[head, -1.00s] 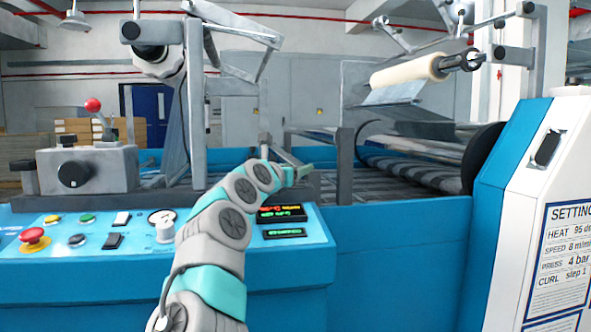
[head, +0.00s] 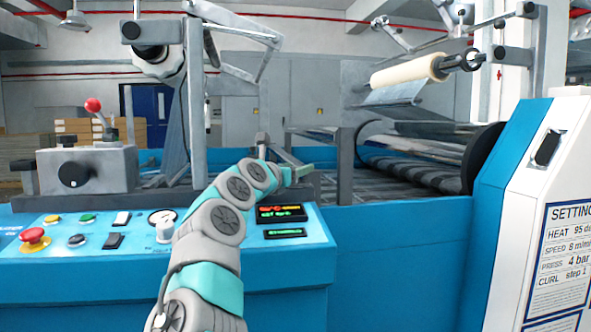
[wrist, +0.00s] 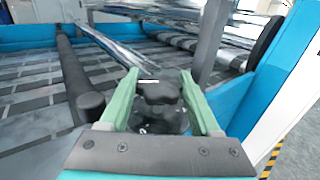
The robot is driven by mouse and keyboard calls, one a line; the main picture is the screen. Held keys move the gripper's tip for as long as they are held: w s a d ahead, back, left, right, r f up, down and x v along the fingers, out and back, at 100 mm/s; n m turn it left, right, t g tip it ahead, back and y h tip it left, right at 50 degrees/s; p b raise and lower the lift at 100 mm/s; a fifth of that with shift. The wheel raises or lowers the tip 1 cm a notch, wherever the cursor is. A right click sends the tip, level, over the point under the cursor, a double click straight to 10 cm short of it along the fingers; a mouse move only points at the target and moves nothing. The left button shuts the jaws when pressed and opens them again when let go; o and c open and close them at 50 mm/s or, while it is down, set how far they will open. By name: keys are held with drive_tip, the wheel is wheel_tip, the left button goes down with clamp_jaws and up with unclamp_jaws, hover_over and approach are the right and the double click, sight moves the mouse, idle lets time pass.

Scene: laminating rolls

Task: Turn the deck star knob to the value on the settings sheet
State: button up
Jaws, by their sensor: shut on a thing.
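The dark lobed star knob (wrist: 160,100) sits between the two green fingers of my gripper (wrist: 161,84) in the wrist view. The fingers are shut on it from both sides. A short white mark shows at the knob's far edge; any scale around it is too dark to read. In the head view my gripper (head: 303,169) shows only as a green fingertip past my arm, and the knob is hidden there. The settings sheet (head: 568,262) on the white panel at right reads heat 95, speed 8, press 4 bar, curl step 1; its right edge is cut off.
A grey post (wrist: 212,40) and a dark roller (wrist: 80,75) stand close to my gripper. Belts run beyond.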

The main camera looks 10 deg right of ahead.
drive_tip(key=o, duration=1.4)
drive_tip(key=shift+c, duration=0.2)
drive_tip(key=shift+a+n+t+y, duration=0.1)
drive_tip(key=shift+n+t+y, duration=0.2)
drive_tip(key=shift+y, duration=0.1)
drive_tip(key=shift+n+t+y, duration=0.4)
drive_tip(key=shift+n+y, duration=0.1)
drive_tip(key=shift+y, duration=0.3)
drive_tip(key=shift+f+n+y, duration=0.1)
drive_tip(key=shift+n+y, duration=0.2)
drive_tip(key=shift+t, duration=0.3)
drive_tip(key=shift+n+t+y, duration=0.3)
drive_tip(key=shift+n+y, duration=0.3)
drive_tip(key=shift+y, duration=0.2)
drive_tip(key=shift+y, duration=0.3)
drive_tip(key=shift+n+y, duration=0.3)
drive_tip(key=shift+n, duration=0.1)
